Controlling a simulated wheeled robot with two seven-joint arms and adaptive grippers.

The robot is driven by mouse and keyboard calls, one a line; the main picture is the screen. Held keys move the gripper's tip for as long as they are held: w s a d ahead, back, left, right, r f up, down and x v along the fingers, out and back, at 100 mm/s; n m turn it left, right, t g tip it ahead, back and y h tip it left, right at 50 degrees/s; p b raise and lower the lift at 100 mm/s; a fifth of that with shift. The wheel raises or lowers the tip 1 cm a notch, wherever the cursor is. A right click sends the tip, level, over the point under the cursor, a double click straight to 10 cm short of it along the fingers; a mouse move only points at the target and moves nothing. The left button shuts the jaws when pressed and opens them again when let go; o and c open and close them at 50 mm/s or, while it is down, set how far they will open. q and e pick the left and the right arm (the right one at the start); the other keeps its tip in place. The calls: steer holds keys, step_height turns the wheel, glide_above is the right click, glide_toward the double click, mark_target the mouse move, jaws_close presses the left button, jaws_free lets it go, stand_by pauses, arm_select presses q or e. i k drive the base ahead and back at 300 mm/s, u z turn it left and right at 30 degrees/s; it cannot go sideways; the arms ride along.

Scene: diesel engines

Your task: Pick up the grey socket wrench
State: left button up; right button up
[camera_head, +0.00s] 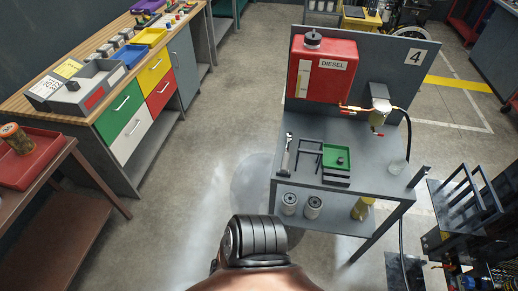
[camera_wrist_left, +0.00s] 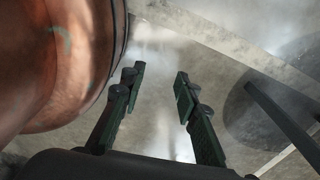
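My left gripper (camera_wrist_left: 158,84) shows only in the left wrist view. Its two dark fingers are apart with nothing between them, above the concrete floor. The wrench does not show in that view. My right gripper is not in view.
A red diesel tank (camera_head: 322,75) stands at the back of the bench. A green tray (camera_head: 336,158) and a small black frame (camera_head: 308,152) sit right of the wrench. A black rack (camera_head: 465,205) stands at right. Floor left of the bench is clear.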

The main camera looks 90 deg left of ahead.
mark_target(286, 156)
steer(key=u, duration=1)
steer(key=i, duration=0.35)
steer(key=u, duration=2.55)
